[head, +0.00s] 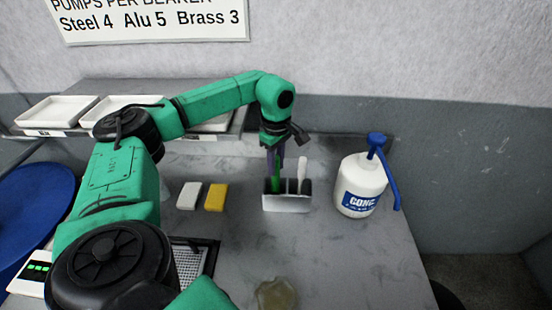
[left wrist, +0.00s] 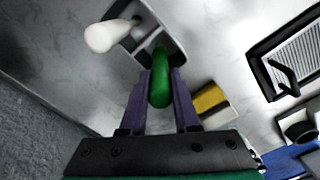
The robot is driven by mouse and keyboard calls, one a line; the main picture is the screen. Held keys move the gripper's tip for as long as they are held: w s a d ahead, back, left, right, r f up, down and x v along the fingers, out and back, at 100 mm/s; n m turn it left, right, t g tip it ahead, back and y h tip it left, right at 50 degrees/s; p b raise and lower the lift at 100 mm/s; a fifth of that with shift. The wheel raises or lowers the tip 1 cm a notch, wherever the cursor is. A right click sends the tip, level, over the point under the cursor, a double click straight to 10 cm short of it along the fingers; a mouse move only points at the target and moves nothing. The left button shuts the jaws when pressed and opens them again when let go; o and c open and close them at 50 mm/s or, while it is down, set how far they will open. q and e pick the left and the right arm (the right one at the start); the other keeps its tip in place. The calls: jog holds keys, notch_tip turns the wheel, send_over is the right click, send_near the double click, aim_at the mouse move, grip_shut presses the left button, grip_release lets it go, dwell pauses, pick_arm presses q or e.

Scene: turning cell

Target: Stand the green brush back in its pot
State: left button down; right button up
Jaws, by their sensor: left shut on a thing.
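The green brush (head: 276,181) is upright, with its lower end in the left part of the grey pot (head: 287,204) on the bench. My left gripper (head: 275,160) is above the pot and shut on the brush's handle. In the left wrist view the green handle (left wrist: 160,80) is between the two fingers (left wrist: 160,95), and the pot (left wrist: 165,22) lies beyond it. A white-handled brush (head: 302,172) stands in the pot's right part; it also shows in the left wrist view (left wrist: 105,36). The brush's lower end is hidden inside the pot. My right gripper is not in view.
A white bottle with a blue pump (head: 361,186) stands right of the pot. A white block (head: 189,195) and a yellow block (head: 216,197) lie to its left. White trays (head: 58,111) sit on a shelf behind. The bench front right is mostly clear.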

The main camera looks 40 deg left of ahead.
pick_arm(q)
jog(key=shift+s+d+r, duration=0.1)
jog(key=c, duration=0.6)
grip_release()
jog(key=shift+o, duration=0.2)
jog(key=shift+r, duration=0.1)
notch_tip(320, 180, up, 10)
jog(key=shift+r+b, duration=0.1)
jog(key=shift+b, duration=1.1)
notch_tip(320, 180, up, 4)
jog(key=shift+r+p, duration=0.1)
jog(key=shift+p, duration=0.75)
